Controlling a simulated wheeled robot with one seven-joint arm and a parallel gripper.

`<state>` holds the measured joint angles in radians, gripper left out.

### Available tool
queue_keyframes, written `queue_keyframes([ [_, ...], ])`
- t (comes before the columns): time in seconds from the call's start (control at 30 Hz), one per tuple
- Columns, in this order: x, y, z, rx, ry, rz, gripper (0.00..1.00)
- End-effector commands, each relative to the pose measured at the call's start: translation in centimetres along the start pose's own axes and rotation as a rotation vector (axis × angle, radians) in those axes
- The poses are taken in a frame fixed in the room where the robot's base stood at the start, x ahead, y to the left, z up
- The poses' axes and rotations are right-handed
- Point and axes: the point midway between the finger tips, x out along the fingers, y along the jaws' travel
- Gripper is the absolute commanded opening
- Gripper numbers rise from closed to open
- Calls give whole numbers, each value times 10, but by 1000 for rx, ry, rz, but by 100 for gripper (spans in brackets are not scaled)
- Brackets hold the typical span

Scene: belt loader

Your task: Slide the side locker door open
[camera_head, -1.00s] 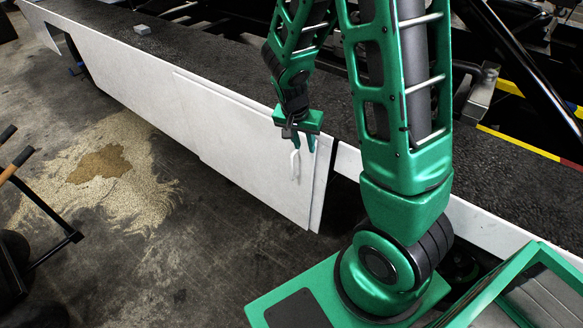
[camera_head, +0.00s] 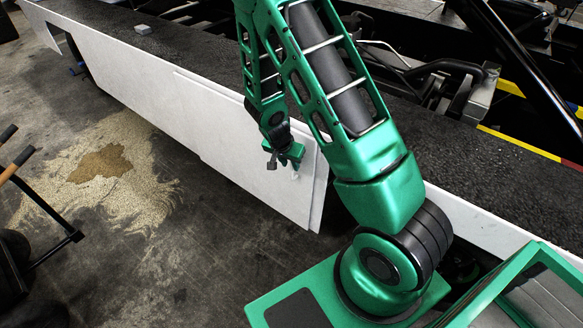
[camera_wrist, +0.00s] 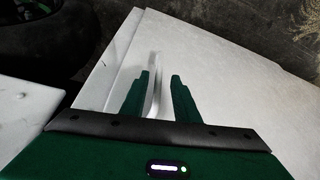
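The side locker door (camera_head: 235,135) is a flat white panel on the loader's side, overlapping a longer white panel behind it. A dark gap lies beyond its right edge, partly hidden by my arm. My gripper (camera_head: 291,163) is close to the door near its right end. In the wrist view, the two green fingers (camera_wrist: 159,90) are apart. A slim white upright handle (camera_wrist: 154,72) shows between them, nearer the left finger, against the door (camera_wrist: 225,70). A little of the handle (camera_head: 296,176) shows below the gripper. I cannot tell any finger contact.
The dark belt deck (camera_head: 190,50) runs above the panels. A small grey block (camera_head: 142,29) sits on it. A sandy spill (camera_head: 105,170) lies on the concrete floor. Bare floor (camera_head: 215,255) extends in front of the door.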

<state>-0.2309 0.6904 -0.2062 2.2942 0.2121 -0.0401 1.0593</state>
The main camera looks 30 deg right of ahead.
Motion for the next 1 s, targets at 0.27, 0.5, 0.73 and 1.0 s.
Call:
queue_keyframes([
  [0.27,31,1,0,1,-1,2,28],
  [0.5,37,1,0,0,-1,1,28],
  [0.73,37,1,0,0,-1,1,18],
  [1.0,38,2,-3,1,0,0,0],
])
